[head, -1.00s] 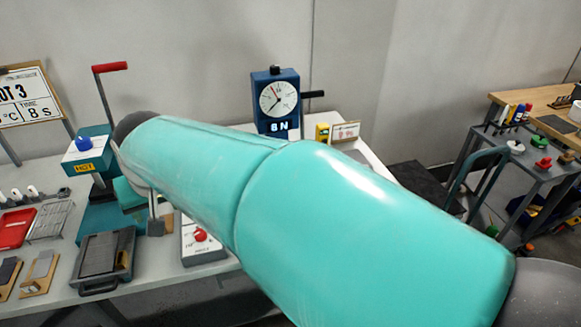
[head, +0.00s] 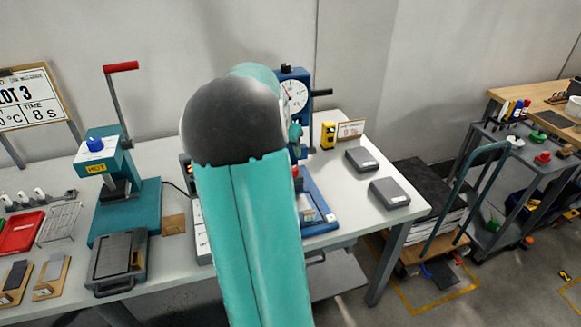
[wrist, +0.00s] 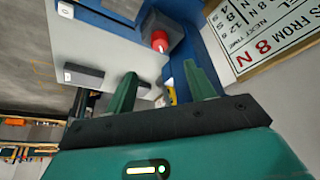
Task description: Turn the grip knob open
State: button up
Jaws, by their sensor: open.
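The red knob (wrist: 159,41) sits on a grey block of the blue tester (wrist: 105,20) in the wrist view. It lies beyond my open gripper (wrist: 163,82), between the lines of its two green fingers and apart from them. Nothing is between the fingers. In the head view the blue tester (head: 320,205) stands on the table with a dial gauge (head: 294,96) on top, partly covered by my arm. A small red part (head: 297,172) shows beside my arm there, probably the knob. My gripper is mostly hidden behind my arm in the head view.
A teal press (head: 110,160) with a red-handled lever stands to the left on the white table (head: 345,220). Two grey blocks (head: 389,193) lie on the right of the table. A sign (wrist: 262,35) is close to the right finger in the wrist view.

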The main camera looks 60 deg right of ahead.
aim_at(294, 168)
jog(key=x, duration=1.1)
jog(key=shift+f, duration=0.15)
jog(key=c, duration=1)
jog(key=shift+n, duration=0.3)
jog(key=n, duration=0.1)
jog(key=n+t, duration=0.1)
jog(key=n, duration=0.1)
jog(key=shift+s+t, duration=0.2)
jog(key=shift+t, duration=0.1)
jog(key=n, duration=0.3)
jog(key=n+t+y, duration=0.1)
jog(key=n, duration=0.1)
jog(key=shift+s+d+n+t, duration=0.1)
jog(key=shift+d+n+t, duration=0.05)
jog(key=shift+n+t, duration=0.2)
jog(key=n+t+y, duration=0.1)
jog(key=n, duration=0.3)
jog(key=shift+n+y, duration=0.25)
jog(key=shift+y, duration=0.15)
jog(key=n, duration=0.2)
jog(key=n+y, duration=0.1)
jog(key=n, duration=0.1)
jog(key=shift+d+y, duration=0.15)
jog(key=shift+y, duration=0.15)
